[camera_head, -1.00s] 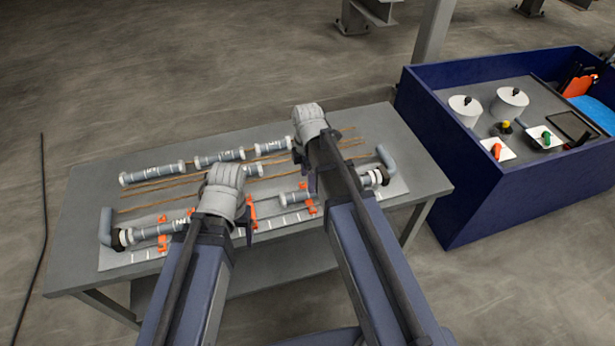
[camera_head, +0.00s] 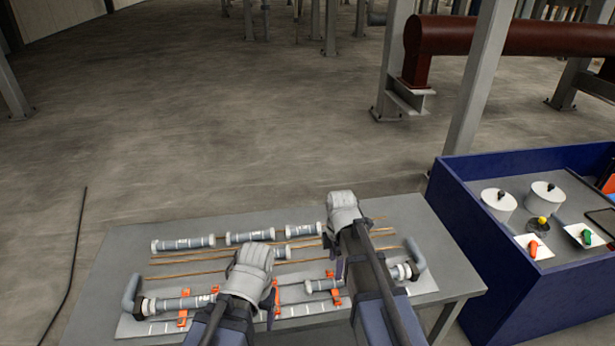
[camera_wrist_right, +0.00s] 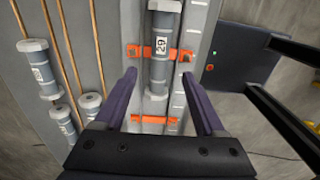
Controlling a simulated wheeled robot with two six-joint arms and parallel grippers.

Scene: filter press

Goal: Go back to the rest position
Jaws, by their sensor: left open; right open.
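My left gripper (camera_head: 272,305) is over the front of the grey table; its fingers are mostly hidden behind its own wrist in the head view. My right gripper (camera_head: 338,265) is over the table's right half. In the right wrist view my right gripper (camera_wrist_right: 165,95) is open, its two fingers apart above a grey pipe piece (camera_wrist_right: 161,50) with a white label. That piece sits at an orange clamp (camera_wrist_right: 140,52), and I see nothing held between the fingers.
A maroon pipe (camera_head: 500,38) and posts stand behind. Open floor lies beyond the table.

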